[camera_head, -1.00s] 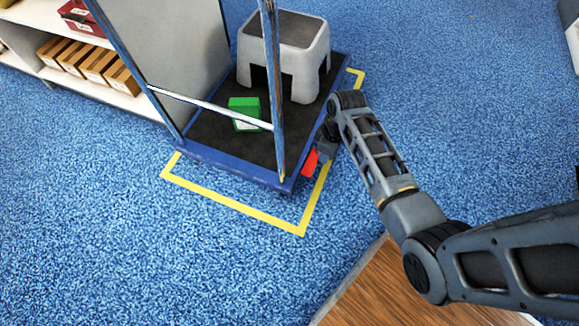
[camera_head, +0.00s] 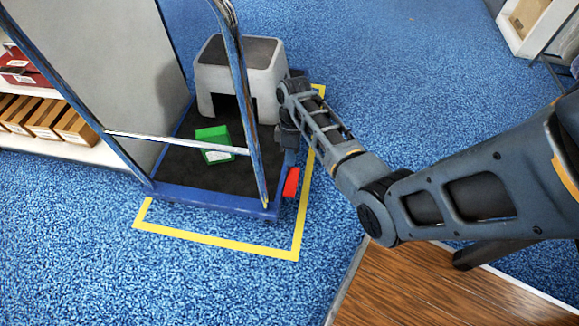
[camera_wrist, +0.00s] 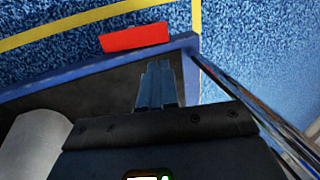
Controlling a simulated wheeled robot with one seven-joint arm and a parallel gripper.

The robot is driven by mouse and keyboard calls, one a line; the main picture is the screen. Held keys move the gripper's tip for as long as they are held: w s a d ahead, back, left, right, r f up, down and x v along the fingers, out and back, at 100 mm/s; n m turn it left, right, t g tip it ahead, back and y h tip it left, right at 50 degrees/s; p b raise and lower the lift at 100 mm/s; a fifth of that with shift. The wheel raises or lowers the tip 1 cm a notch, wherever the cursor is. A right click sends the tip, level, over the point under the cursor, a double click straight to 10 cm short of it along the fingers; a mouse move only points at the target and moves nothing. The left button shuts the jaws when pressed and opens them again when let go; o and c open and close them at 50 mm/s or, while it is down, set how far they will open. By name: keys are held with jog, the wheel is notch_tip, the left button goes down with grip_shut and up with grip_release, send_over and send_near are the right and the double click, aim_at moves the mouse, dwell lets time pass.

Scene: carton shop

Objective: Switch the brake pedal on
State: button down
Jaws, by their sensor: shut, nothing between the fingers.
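The red brake pedal (camera_head: 291,182) sticks out from the side of the blue-edged platform cart (camera_head: 205,198), near its front right corner. The pedal also shows in the wrist view (camera_wrist: 135,37), just outside the cart's blue edge. My gripper (camera_head: 290,155) is at the cart's right edge, behind the pedal in the head view and partly hidden by my wrist. In the wrist view the fingers (camera_wrist: 156,72) are together and empty, over the dark deck and pointing toward the blue edge. A gap shows between fingertips and pedal.
The cart's handle frame (camera_head: 245,100) rises at the front. Yellow tape (camera_head: 220,241) outlines the cart on blue floor. Shelves with cartons (camera_head: 45,120) are at left.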

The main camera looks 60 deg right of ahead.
aim_at(288, 194)
jog(key=b+x, duration=0.6)
jog(key=x, duration=0.6)
jog(key=shift+f, duration=0.3)
jog(key=shift+s+a, duration=0.1)
jog(key=shift+a, duration=0.05)
jog(key=shift+s+a+f+t+h+p, duration=0.15)
jog(key=shift+a+t+h+p, duration=0.2)
jog(key=shift+h+p, duration=0.5)
jog(key=shift+s+a+f+t+h+p, duration=0.15)
jog(key=shift+a+f+h+p, duration=0.1)
jog(key=shift+h+p, duration=0.2)
jog(key=shift+a+f+t+h+p, duration=0.1)
jog(key=shift+a+f+h+p, duration=0.05)
jog(key=shift+f+h+p, duration=0.2)
jog(key=shift+d, duration=0.2)
jog(key=shift+r, duration=0.15)
jog(key=shift+r+p, duration=0.7)
jog(key=shift+p, duration=0.05)
